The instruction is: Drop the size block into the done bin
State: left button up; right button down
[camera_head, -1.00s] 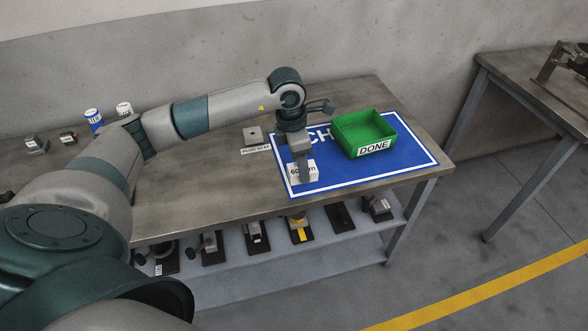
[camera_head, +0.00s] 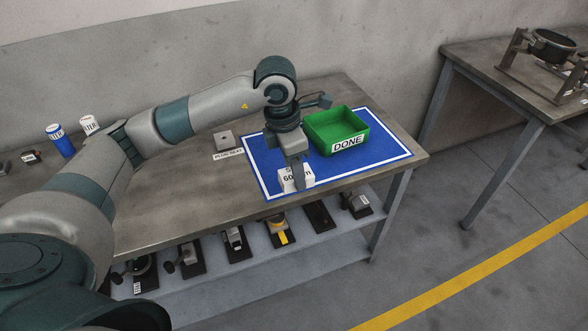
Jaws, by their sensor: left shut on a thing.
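The size block (camera_head: 288,182) is a white block with dark lettering, at the left front part of the blue mat (camera_head: 368,178). My left gripper (camera_head: 298,180) points down and is shut on the block; the fingers cover part of its face. I cannot tell whether the block touches the mat or is slightly above it. The done bin (camera_head: 322,145) is a green open box with a white DONE label, standing on the mat to the right of and behind the block. It looks empty. My right gripper is not in view.
The table (camera_head: 190,190) has a lower shelf (camera_head: 260,262) with several fixtures. A plug seat (camera_head: 223,140) lies left of the mat. A blue can (camera_head: 61,142) and a white can (camera_head: 88,126) stand at the left back. Another table (camera_head: 505,95) is at the right.

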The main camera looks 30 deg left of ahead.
aim_at(330, 134)
jog(key=i+j, duration=0.1)
jog(key=i, duration=0.55)
jog(key=i+j, duration=0.15)
jog(key=i, duration=0.55)
